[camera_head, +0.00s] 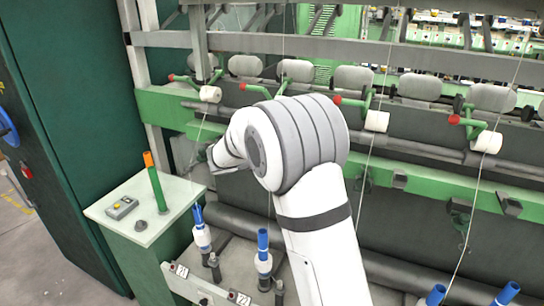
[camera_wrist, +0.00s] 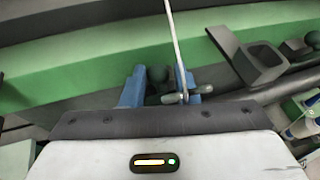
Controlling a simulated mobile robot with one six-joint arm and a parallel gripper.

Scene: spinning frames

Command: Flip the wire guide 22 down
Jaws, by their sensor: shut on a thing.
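A short grey metal piece lies beside the right fingertip, and a thin pale thread (camera_wrist: 176,45) runs up from there. In the head view my gripper (camera_head: 207,158) is at the left of the machine, below the green rail, mostly hidden behind my white arm. The guide cannot be made out there.
A green rail (camera_wrist: 90,75) runs behind the fingers, with a dark square bracket (camera_wrist: 258,65) to the right. In the head view, blue-topped spindles (camera_head: 263,244) stand below my arm. A pale-topped cabinet (camera_head: 120,212) with an orange-tipped green tube (camera_head: 156,182) is at left.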

